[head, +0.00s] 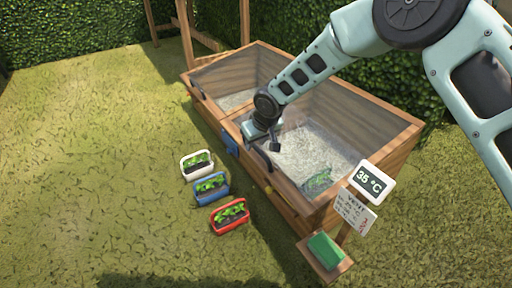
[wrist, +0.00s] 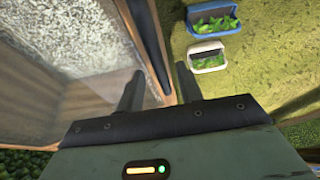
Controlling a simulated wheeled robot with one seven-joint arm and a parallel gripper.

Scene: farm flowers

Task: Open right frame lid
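The wooden frame box (head: 305,207) has two bays side by side. The right bay (head: 312,150) shows a pale, mottled surface and its inner walls; I cannot clearly make out its lid's edges or whether it is raised. My gripper (head: 268,150) is at the front edge of the box, near the middle divider. In the wrist view my gripper (wrist: 159,69) has its two fingers apart, with nothing seen held between them. The wooden edge with a dark strip (wrist: 147,45) runs up between and beyond the fingers. Whether they touch it is unclear.
White (head: 196,164), blue (head: 211,188) and red (head: 229,215) planters stand on the grass before the box. A temperature sign (head: 373,180) and a green block (head: 325,251) are at its right corner. Hedges are behind; grass at left is free.

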